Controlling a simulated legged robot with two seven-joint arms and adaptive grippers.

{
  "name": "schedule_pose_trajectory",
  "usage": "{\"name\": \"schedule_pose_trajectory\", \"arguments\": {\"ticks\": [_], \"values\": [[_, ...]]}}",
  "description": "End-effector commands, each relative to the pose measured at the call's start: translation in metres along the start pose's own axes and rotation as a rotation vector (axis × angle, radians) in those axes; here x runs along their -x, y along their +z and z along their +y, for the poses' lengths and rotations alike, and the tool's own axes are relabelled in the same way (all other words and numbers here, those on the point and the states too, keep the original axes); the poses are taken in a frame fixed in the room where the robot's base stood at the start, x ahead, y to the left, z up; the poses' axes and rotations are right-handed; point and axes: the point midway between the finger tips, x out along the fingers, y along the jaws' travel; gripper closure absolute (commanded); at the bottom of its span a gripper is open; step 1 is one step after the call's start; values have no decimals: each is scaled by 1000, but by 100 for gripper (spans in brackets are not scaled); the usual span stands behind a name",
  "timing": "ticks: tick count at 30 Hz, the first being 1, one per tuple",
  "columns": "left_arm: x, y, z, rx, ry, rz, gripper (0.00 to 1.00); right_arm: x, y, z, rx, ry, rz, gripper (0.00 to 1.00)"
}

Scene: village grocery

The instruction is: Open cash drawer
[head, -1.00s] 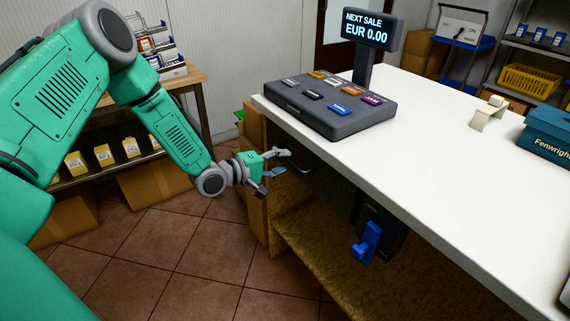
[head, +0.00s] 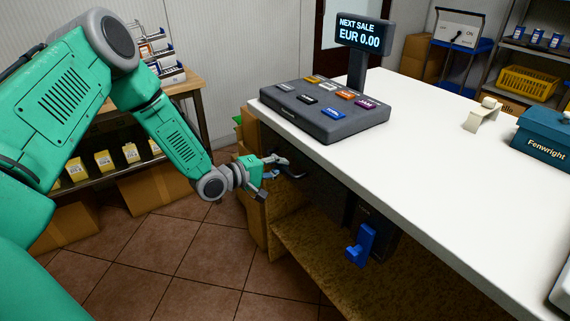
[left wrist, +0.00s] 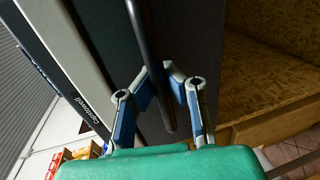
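The cash drawer front (left wrist: 190,40) is a dark panel under the white counter, and it looks closed. A dark bar handle (left wrist: 145,45) stands out from it in the left wrist view. My left gripper (head: 282,172) is at the counter's left end, just under the edge, in the head view. In the left wrist view, my left gripper (left wrist: 163,72) has its two blue-and-grey fingers on either side of the bar. They look apart, with no clear grip on it. The till (head: 325,108) stands on the counter above, its display reading EUR 0.00. My right gripper is not visible.
The white counter top (head: 420,140) overhangs a brown open shelf (head: 320,265). A blue lever-like part (head: 362,245) sits on a dark box below it. Cardboard boxes (head: 253,190) stand beside the counter's left end. The tiled floor (head: 200,250) is clear.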

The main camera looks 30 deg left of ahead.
Motion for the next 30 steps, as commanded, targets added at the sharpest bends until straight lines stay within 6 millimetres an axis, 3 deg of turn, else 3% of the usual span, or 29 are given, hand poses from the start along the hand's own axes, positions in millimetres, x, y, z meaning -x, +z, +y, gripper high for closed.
{"name": "schedule_pose_trajectory", "arguments": {"ticks": [8,21,30], "values": [[58,3,-14,9,-16,-6,100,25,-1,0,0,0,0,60],[173,4,-38,7,-20,-7,100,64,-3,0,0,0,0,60],[223,5,-50,5,-21,-10,100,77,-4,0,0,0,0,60]]}}
